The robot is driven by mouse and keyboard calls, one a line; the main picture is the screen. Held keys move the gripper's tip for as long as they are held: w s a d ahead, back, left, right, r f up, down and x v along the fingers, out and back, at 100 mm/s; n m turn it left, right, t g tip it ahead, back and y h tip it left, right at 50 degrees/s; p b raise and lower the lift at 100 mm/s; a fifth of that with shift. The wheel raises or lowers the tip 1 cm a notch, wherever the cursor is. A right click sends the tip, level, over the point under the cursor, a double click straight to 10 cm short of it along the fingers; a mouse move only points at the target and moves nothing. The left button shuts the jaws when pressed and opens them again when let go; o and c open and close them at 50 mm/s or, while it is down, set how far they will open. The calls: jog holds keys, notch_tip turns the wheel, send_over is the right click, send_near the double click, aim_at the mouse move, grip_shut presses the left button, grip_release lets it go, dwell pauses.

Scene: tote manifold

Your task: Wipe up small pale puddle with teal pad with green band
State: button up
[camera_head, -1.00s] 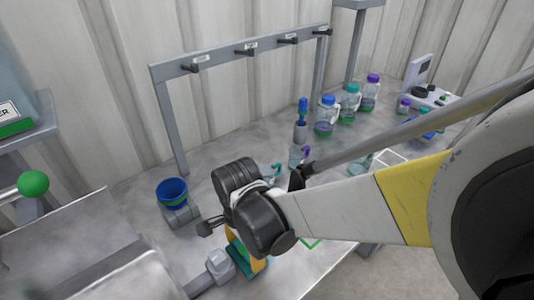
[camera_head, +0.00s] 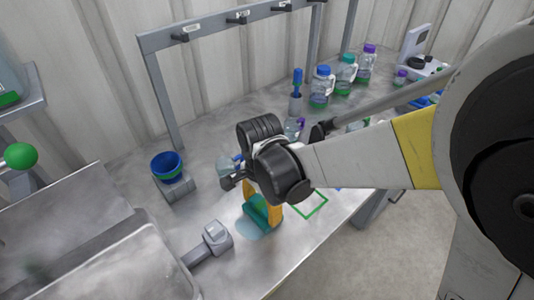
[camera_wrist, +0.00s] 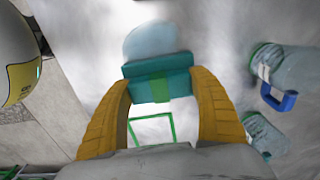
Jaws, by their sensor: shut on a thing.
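My gripper (camera_head: 263,206) has yellow-orange fingers and is shut on the teal pad (camera_head: 256,211), with its fingers at the pad's two ends. In the wrist view the pad (camera_wrist: 138,69) spans between the fingertips, with the green band (camera_wrist: 160,88) at its middle. The small pale puddle (camera_wrist: 148,38) lies just beyond the pad, and the pad covers its near edge in that view. In the head view the puddle (camera_head: 246,229) shows around the pad's lower left side. I cannot tell whether the pad touches the table.
A green square outline (camera_head: 324,205) marks the table right of the pad. A grey fixture (camera_head: 212,238) and a blue cup (camera_head: 167,165) stand to the left. More bottles (camera_head: 321,88) line the back.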

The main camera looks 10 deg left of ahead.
jog(key=shift+w+d, duration=0.7)
jog(key=shift+w, duration=0.15)
jog(key=shift+s+d+f, duration=0.1)
jog(key=shift+s+d, duration=0.65)
jog(key=shift+d, duration=0.05)
jog(key=shift+s+a, duration=1.65)
jog(key=shift+s, duration=0.25)
jog(key=shift+s+a, duration=1.6)
jog(key=shift+s, duration=0.25)
jog(key=shift+w+d+b, duration=0.3)
jog(key=shift+w+d, duration=1.35)
jog(key=shift+w, duration=0.3)
jog(key=shift+w+d+b, duration=0.25)
jog(key=shift+w+d, duration=1.35)
jog(key=shift+w, duration=0.3)
jog(key=shift+r+p, duration=2.3)
jog(key=shift+r, duration=0.8)
jog(key=shift+r, duration=0.1)
